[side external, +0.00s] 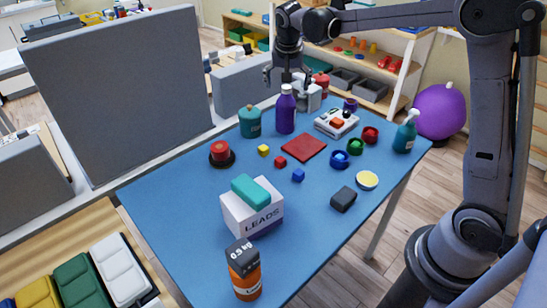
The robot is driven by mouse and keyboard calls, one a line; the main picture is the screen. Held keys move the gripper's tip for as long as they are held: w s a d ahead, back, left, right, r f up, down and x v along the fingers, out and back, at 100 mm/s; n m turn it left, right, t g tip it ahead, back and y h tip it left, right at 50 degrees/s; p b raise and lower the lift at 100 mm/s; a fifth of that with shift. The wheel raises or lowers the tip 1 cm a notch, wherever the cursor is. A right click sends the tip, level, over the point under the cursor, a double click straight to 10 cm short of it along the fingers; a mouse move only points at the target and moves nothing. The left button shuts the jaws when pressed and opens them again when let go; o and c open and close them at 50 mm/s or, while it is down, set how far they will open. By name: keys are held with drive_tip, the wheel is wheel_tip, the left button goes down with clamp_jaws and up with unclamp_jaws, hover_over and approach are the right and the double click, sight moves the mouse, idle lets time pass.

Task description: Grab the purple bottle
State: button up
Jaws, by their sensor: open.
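The purple bottle (286,112) stands upright toward the back of the blue table (325,245), with a pale cap on top. My gripper (286,80) is open above it, pointing down, with its fingers near the height of the cap. The fingers look small in this view, so I cannot tell whether they touch or straddle the cap. Nothing shows held in my gripper.
A teal jar (250,122) stands close left of the bottle, and a white box (306,97) is close behind right. A red flat square (304,148) lies in front. A grey panel (120,95) borders the table's left side.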

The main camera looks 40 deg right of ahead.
sight(286, 105)
drive_tip(key=shift+m+g+h, duration=0.3)
drive_tip(key=shift+m, duration=0.5)
drive_tip(key=w+x, duration=0.1)
drive_tip(key=x, duration=0.4)
drive_tip(key=w+x, duration=0.1)
drive_tip(key=x, duration=0.4)
drive_tip(key=w+d+r+x, duration=0.1)
drive_tip(key=x, duration=0.4)
drive_tip(key=shift+c, duration=0.3)
drive_tip(key=c, duration=1.7)
